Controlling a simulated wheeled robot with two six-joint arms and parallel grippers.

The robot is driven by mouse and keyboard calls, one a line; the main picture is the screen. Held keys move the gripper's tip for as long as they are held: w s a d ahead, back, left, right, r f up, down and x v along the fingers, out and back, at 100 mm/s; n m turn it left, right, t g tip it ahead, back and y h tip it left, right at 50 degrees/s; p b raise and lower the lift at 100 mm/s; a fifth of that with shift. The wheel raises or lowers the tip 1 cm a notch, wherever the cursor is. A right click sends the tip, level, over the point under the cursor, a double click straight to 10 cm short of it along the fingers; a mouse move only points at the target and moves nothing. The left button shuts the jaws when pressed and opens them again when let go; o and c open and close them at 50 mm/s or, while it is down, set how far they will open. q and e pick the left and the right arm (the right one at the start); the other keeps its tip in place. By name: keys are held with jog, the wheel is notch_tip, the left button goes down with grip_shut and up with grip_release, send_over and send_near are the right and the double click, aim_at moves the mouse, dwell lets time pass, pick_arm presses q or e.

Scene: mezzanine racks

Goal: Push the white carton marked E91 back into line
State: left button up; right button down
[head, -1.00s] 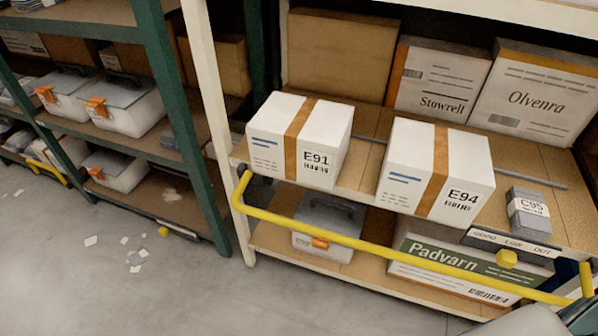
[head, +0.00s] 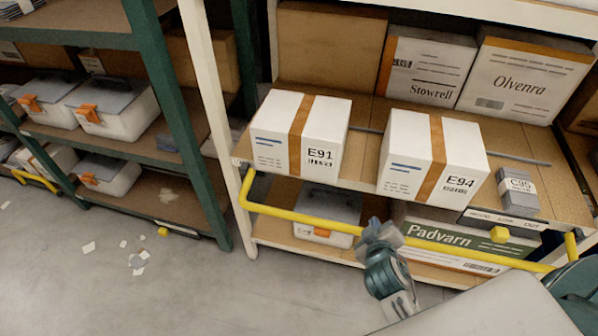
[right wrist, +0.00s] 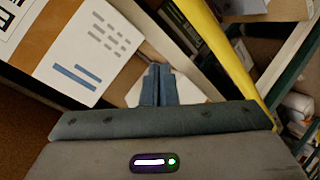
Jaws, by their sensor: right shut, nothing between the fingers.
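The white carton marked E91 (head: 273,148) stands upright on the middle shelf at the left, with orange-brown tape over it. Its front is at the shelf's front edge. The similar white carton marked E94 (head: 408,179) stands to its right, with a gap between them. My right gripper (head: 374,228) is in front of the shelf, below E94's left end and apart from E91. In the right wrist view its fingers (right wrist: 157,84) are together and empty. A taped white carton (right wrist: 82,52) shows beside them; its marking is not readable there. My left gripper is not in view.
A yellow rail (head: 295,216) runs along the rack front, below the cartons. A grey strip (head: 363,130) lies along the shelf behind them. A small grey C95 box (head: 517,190) stands at right. Stowrell (head: 428,70) and Olvenra (head: 520,80) boxes stand behind.

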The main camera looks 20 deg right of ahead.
jog(key=w+a+r+n+t, duration=0.1)
jog(key=w+r+n+t, duration=0.1)
jog(key=w+n+t, duration=0.15)
jog(key=n+t+y+p, duration=0.1)
jog(key=n+t+y, duration=0.2)
jog(key=n+y, duration=0.75)
send_near(292, 165)
jog(key=w+a+n+h, duration=0.1)
jog(key=w+a+n, duration=0.1)
jog(key=w+a, duration=0.15)
jog(key=shift+w+d+r, duration=0.25)
jog(key=shift+w+d, duration=0.3)
jog(key=shift+d, duration=0.05)
jog(key=shift+w+d, duration=0.35)
jog(key=shift+w, duration=0.15)
